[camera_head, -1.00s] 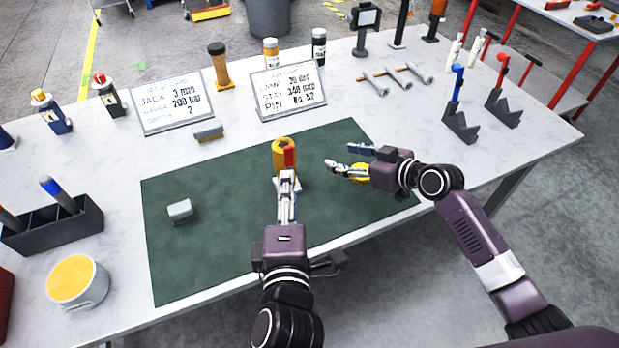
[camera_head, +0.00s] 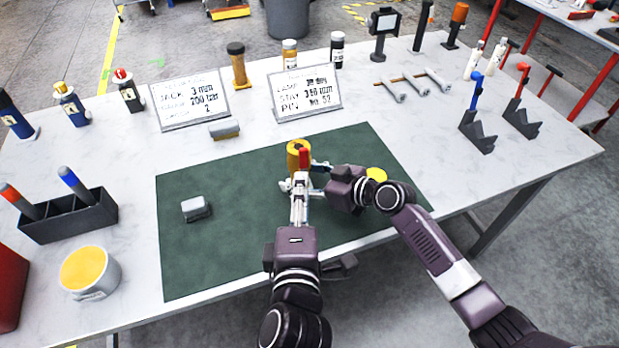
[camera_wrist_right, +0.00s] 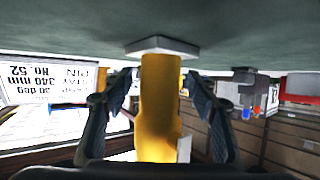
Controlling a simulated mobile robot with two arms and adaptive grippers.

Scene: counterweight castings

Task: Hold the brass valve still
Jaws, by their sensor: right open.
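The brass valve (camera_head: 293,148) is a yellow upright cylinder with a red part on its near side, on the green mat (camera_head: 225,250). In the right wrist view the yellow body (camera_wrist_right: 158,95) appears upside down, with a grey hexagonal base (camera_wrist_right: 161,46) against the mat. My right gripper (camera_head: 316,178) is open, with one finger on each side of the body; gaps show between them. My left gripper (camera_head: 300,182) reaches in from the near side, its fingertips at the valve's red part. I cannot tell whether they are closed on it.
A yellow round thing (camera_head: 376,174) lies partly hidden behind my right gripper. A grey block (camera_head: 196,208) is on the mat's left. Two printed signs (camera_head: 190,101) (camera_head: 304,93) stand behind the mat. A black holder (camera_head: 68,219) and a cup (camera_head: 93,285) are at left.

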